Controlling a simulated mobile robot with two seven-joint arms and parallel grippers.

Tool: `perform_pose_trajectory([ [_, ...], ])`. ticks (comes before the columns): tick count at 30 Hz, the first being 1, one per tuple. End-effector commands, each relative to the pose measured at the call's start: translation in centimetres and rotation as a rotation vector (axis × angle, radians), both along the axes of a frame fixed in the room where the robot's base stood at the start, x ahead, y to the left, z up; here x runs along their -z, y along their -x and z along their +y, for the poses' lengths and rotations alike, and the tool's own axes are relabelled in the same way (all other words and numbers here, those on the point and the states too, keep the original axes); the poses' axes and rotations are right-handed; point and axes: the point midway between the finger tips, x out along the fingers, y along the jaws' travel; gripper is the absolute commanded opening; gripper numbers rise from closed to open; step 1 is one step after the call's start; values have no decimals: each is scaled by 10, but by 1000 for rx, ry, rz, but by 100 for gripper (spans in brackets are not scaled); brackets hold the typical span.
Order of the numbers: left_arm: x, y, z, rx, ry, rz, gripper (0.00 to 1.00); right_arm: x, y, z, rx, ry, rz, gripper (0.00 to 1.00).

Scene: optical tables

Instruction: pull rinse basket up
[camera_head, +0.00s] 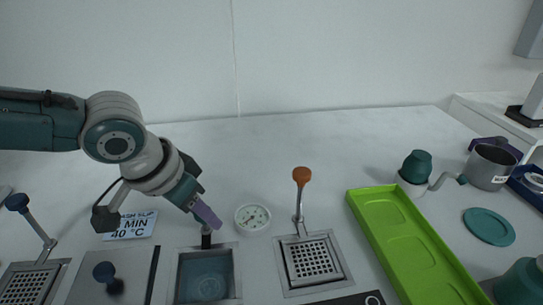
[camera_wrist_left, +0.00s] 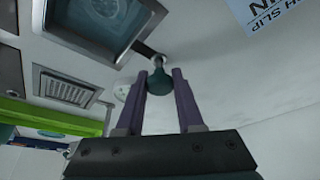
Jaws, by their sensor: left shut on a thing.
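My left gripper (camera_head: 207,217) reaches down from the left over the back edge of the middle basin (camera_head: 238,272). In the left wrist view its two purple fingers (camera_wrist_left: 163,76) are shut on a dark teal knob (camera_wrist_left: 159,82), one on each side. The knob tops a short metal handle that leads to the rim of the basin (camera_wrist_left: 78,42). I take this to be the rinse basket's handle. The basin looks filled with bluish liquid, and the basket (camera_head: 206,284) is low inside and hard to make out. My right gripper is not in view.
A drained basket (camera_head: 313,259) with an orange-knobbed handle (camera_head: 301,175) is to the right. A blue-knobbed basket (camera_head: 30,284) is far left. A round dial (camera_head: 252,217) sits just right of the gripper.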

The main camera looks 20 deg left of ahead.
Motion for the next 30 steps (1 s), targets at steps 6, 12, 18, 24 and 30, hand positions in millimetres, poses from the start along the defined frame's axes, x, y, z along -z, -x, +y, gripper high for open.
perform_pose_trajectory([
  [6, 0, 0, 0, 0, 0, 0, 0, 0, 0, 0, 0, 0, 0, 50],
  [12, 0, 0, 0, -1, 0, 0, 0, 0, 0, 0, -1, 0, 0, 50],
  [18, 0, 0, 0, -1, 0, 0, 0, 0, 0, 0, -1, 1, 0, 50],
  [24, 0, 0, 0, -1, 0, 0, 0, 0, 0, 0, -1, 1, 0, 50],
  [30, -19, 0, 0, -2, 1, -1, 0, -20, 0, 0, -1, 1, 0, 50],
])
